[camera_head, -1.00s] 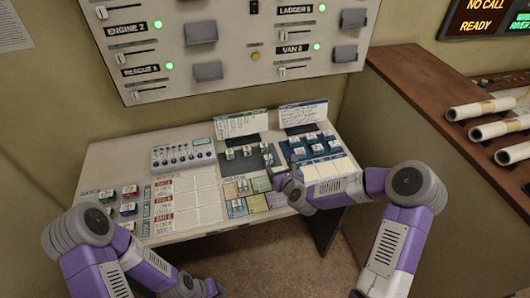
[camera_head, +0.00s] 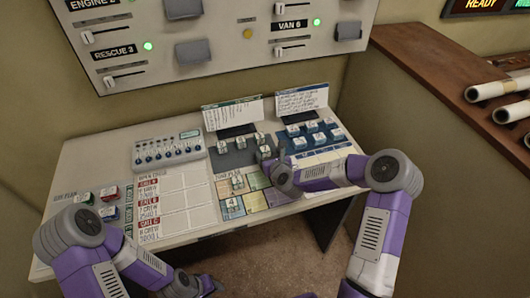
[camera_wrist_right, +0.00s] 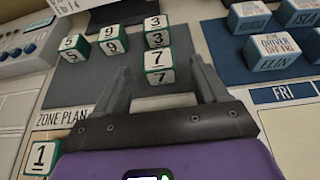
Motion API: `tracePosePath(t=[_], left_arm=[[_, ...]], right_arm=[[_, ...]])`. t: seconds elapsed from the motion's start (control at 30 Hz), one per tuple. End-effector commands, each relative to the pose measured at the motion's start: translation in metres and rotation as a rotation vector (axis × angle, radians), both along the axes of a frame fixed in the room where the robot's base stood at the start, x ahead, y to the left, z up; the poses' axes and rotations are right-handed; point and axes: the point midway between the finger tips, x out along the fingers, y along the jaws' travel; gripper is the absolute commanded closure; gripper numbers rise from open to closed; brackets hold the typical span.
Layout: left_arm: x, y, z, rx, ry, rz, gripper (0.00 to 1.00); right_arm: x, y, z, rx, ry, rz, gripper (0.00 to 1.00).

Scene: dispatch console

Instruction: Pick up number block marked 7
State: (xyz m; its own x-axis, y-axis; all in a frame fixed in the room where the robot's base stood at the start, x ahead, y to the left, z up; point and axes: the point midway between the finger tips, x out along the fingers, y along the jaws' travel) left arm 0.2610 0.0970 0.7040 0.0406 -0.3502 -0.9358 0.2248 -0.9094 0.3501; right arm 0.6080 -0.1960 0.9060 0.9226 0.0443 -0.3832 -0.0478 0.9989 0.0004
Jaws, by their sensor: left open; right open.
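The number block marked 7 (camera_wrist_right: 160,77) is a white cube with green edges on a dark grey pad. In the right wrist view it is ahead, between the two fingers of my right gripper (camera_wrist_right: 159,72), which is open. A 3 block (camera_wrist_right: 157,32) stands directly behind it. In the head view my right gripper (camera_head: 268,164) is low beside the front of the number blocks and partly hides the 7 block. My left gripper (camera_head: 208,284) is at the bottom edge, away from the blocks, open and only partly visible.
Blocks marked 9 (camera_wrist_right: 112,40) and 5 (camera_wrist_right: 73,48) stand left of the 7. A 1 block (camera_wrist_right: 41,158) is on the zone plan, near my gripper's left side. Blue-edged name blocks (camera_wrist_right: 272,50) are on the right. A slider box (camera_head: 165,150) stands further left.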

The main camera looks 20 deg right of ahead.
Motion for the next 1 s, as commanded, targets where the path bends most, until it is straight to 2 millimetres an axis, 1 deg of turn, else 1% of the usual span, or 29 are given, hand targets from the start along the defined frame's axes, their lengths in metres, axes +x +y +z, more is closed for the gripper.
tracePosePath(t=[0.03, 0.1, 0.23, 0.33, 0.57, 0.67, 0.93, 1.0], left_arm=[[0.000, 0.000, -0.001, 0.000, 0.000, 0.000, 0.57], [0.000, 0.000, -0.001, 0.000, 0.000, 0.000, 0.57], [0.000, 0.000, -0.002, 0.000, 0.000, 0.000, 0.57], [0.000, 0.000, -0.003, 0.000, 0.000, 0.000, 0.57], [0.000, 0.000, -0.003, 0.000, 0.000, 0.000, 0.57], [0.000, 0.000, -0.003, 0.000, 0.000, 0.000, 0.57], [0.000, 0.000, -0.003, 0.000, 0.000, 0.000, 0.57], [0.000, 0.000, -0.003, 0.000, 0.000, 0.000, 0.57]], right_arm=[[0.008, 0.002, -0.002, -0.001, -0.002, 0.000, 0.28], [0.017, 0.004, -0.005, 0.000, -0.002, 0.002, 0.28], [0.030, 0.004, -0.011, 0.000, 0.000, 0.001, 0.28], [0.035, 0.003, -0.013, 0.000, -0.001, 0.000, 0.28], [0.036, 0.003, -0.013, 0.000, 0.000, 0.000, 0.28], [0.036, 0.003, -0.013, 0.000, 0.000, 0.000, 0.41], [0.036, 0.003, -0.013, 0.000, 0.000, 0.000, 0.83], [0.036, 0.003, -0.013, 0.000, -0.001, 0.000, 0.83]])
